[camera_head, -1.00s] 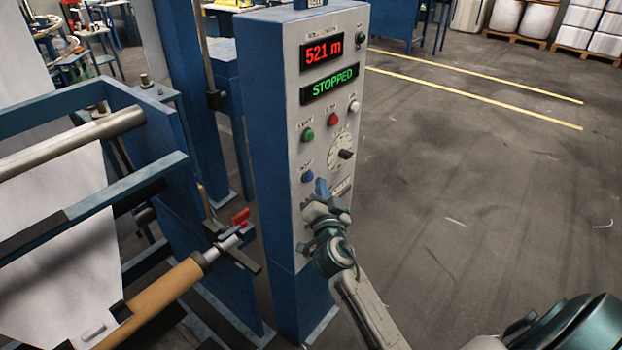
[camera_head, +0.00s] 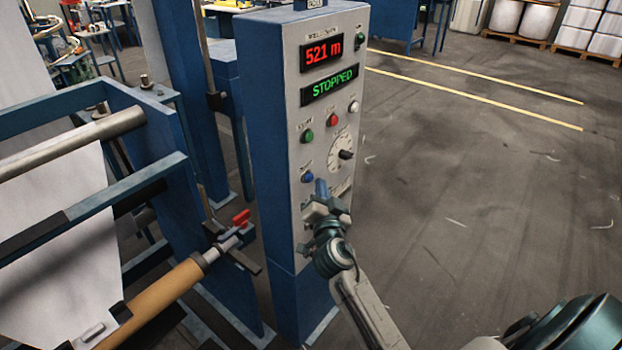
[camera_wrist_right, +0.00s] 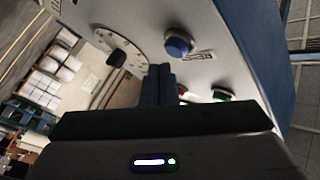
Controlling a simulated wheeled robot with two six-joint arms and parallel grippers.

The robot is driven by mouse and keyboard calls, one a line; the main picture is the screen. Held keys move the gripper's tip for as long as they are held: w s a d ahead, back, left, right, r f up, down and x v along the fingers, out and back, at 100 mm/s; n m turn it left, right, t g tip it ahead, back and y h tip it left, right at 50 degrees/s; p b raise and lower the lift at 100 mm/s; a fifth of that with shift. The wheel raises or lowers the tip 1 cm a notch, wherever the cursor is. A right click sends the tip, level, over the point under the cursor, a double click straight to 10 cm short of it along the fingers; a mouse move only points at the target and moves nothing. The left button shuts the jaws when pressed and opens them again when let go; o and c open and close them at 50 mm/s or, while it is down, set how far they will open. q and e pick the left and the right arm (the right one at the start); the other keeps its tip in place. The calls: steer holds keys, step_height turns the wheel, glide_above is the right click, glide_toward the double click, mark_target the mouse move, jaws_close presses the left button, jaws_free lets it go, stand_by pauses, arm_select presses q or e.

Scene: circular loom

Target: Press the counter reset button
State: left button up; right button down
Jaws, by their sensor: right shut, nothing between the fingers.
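The blue control cabinet (camera_head: 270,130) has a pale front panel with a red display (camera_head: 321,53) reading "521 m" and a green display (camera_head: 329,85) reading "STOPPED". My right gripper (camera_head: 321,186) is shut and empty, in front of the lower panel, just right of the blue button. In the right wrist view the shut fingers (camera_wrist_right: 158,84) show below and left of the blue button (camera_wrist_right: 179,43), apart from it in the picture. My left gripper is out of view.
A green button (camera_head: 307,136), a red button (camera_head: 333,119), a white button (camera_head: 353,107) and a dial with a black knob (camera_head: 346,155) share the panel. The loom frame (camera_head: 180,150) with a red-handled clamp (camera_head: 240,218) stands left. The floor to the right is clear.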

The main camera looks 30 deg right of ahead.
stand_by(0.9)
steer(key=shift+w+a+b, duration=0.2)
steer(key=shift+w+b, duration=0.25)
steer(key=shift+w+a+b, duration=0.15)
steer(key=shift+w+b, duration=0.15)
steer(key=shift+w, duration=0.05)
stand_by(0.6)
stand_by(0.4)
steer(key=shift+s+d+b, duration=0.3)
steer(key=shift+s+d, duration=0.05)
steer(key=shift+s, duration=0.45)
